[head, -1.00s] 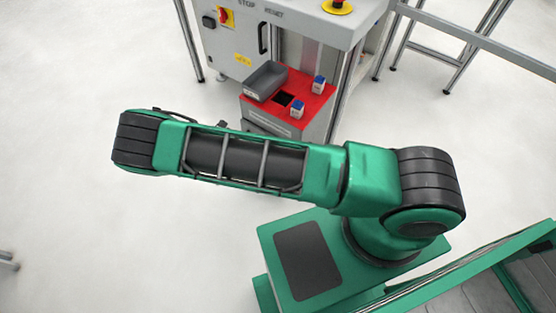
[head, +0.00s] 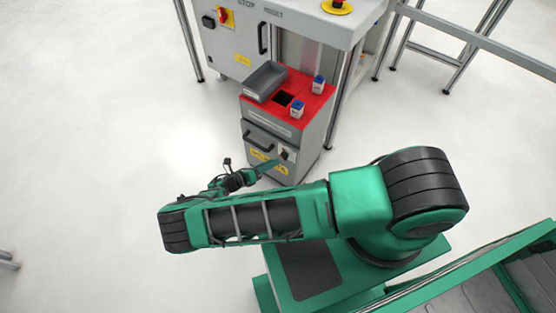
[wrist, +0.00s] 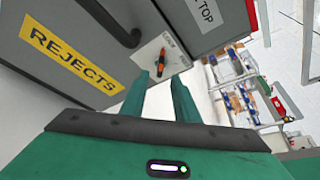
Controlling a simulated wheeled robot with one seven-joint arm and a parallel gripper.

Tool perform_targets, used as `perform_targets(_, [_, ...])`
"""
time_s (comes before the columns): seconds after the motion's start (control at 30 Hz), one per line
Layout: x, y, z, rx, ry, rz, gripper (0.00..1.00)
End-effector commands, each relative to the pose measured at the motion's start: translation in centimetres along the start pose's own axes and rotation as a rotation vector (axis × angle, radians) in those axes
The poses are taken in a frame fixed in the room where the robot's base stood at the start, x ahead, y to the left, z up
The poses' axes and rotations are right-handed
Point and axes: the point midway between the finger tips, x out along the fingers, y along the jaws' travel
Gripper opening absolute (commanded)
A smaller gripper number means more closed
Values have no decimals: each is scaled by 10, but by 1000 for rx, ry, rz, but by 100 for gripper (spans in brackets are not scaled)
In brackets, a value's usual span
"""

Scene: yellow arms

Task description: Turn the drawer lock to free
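The drawer lock is a small knob with black and orange parts (wrist: 161,62) on a pale plate (wrist: 150,52), beside the black drawer handle (wrist: 112,22) in the wrist view. In the head view the lock plate (head: 287,154) shows on the front of the grey drawer cabinet (head: 318,140). My gripper (wrist: 160,82) is open and empty, with its two green fingers apart and pointing at the lock. The knob appears between and just beyond the fingertips; I see no contact. In the head view my gripper (head: 266,166) is close to the cabinet front.
A yellow REJECTS label (wrist: 68,55) is on the drawer front. A grey bin (head: 265,82) and two small white-and-blue containers (head: 318,84) (head: 297,109) stand on the red cabinet top (head: 312,100). The floor left of the cabinet is clear.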

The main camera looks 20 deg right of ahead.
Motion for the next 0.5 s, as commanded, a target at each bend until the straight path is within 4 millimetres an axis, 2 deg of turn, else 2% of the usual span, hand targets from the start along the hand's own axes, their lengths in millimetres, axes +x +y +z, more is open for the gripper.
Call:
perform_targets(0.03, [11,-1,0,0,1,-3,28])
perform_targets(0.2, [37,-1,0,1,1,-2,28])
perform_targets(0.33, [50,0,0,2,1,-2,28])
perform_targets(0.5, [58,0,0,1,0,0,28])
